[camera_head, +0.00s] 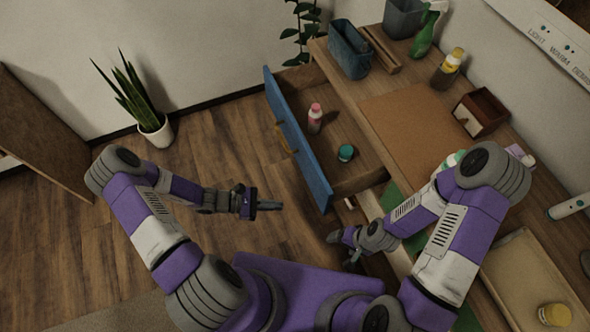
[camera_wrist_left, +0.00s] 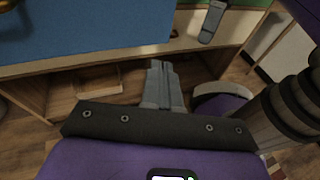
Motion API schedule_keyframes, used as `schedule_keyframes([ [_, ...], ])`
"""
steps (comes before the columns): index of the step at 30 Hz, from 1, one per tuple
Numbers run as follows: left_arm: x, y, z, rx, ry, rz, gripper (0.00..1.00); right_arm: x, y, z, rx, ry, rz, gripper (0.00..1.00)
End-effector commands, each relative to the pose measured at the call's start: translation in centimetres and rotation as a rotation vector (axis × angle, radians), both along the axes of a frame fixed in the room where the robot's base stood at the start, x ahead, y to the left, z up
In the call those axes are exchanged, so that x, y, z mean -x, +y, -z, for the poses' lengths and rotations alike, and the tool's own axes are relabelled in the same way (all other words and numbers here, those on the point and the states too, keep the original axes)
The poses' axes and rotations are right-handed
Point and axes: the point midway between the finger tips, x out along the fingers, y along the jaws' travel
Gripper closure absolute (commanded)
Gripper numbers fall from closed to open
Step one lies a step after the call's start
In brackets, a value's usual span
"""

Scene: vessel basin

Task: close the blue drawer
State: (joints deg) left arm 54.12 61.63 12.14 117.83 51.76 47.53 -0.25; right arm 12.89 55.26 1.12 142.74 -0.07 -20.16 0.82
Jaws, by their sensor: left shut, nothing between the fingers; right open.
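The blue drawer (camera_head: 298,138) stands open, pulled out to the left from the wooden counter, with a brass-coloured handle (camera_head: 284,139) on its front. A pink-capped bottle (camera_head: 315,117) and a teal-lidded jar (camera_head: 346,153) are inside it. My left gripper (camera_head: 270,206) is shut and empty, to the left of the drawer's near end and apart from it. In the left wrist view the shut fingers (camera_wrist_left: 160,78) point toward the cabinet below the blue front (camera_wrist_left: 90,28). My right gripper (camera_head: 352,254) is open near the counter's front, below the drawer in the picture.
The counter holds a blue bin (camera_head: 349,49), a green spray bottle (camera_head: 425,32), a yellow-capped bottle (camera_head: 447,69), a wooden box (camera_head: 480,112) and a tray (camera_head: 528,275). A potted plant (camera_head: 154,128) stands on the floor. The floor left of the drawer is clear.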

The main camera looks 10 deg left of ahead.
Motion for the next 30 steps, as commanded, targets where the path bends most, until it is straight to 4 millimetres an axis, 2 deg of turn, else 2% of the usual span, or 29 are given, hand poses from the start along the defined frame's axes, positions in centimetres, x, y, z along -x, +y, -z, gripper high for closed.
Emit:
schedule_keyframes([
  [1, -1.5, 1.8, -0.3, 0.069, -0.001, -0.103, 1.0, 0.0, 0.0, 0.4, 0.0, 0.0, 0.0, 0.19],
  [3, -3.1, 3.8, -1.1, 0.152, -0.013, -0.214, 1.0, 0.0, 0.0, 0.6, 0.0, 0.0, 0.0, 0.19],
  [6, -4.5, 6.0, -2.1, 0.229, -0.033, -0.318, 1.0, 0.0, 0.0, 0.8, 0.0, -0.001, 0.0, 0.19],
  [10, -5.4, 6.9, -2.5, 0.268, -0.047, -0.369, 1.0, 0.0, 0.0, 0.9, 0.0, -0.001, 0.0, 0.19],
  [14, -6.4, 5.5, -2.6, 0.273, -0.048, -0.368, 1.0, 0.0, 0.0, 1.2, 0.0, -0.001, 0.0, 0.19],
  [24, -10.3, -0.6, -2.5, 0.27, -0.046, -0.364, 1.0, 0.0, 0.0, 2.5, 0.0, -0.001, 0.0, 0.19],
  [30, -12.1, -3.2, -2.5, 0.267, -0.047, -0.365, 1.0, 0.0, 0.0, 3.2, 0.0, -0.001, 0.0, 0.19],
])
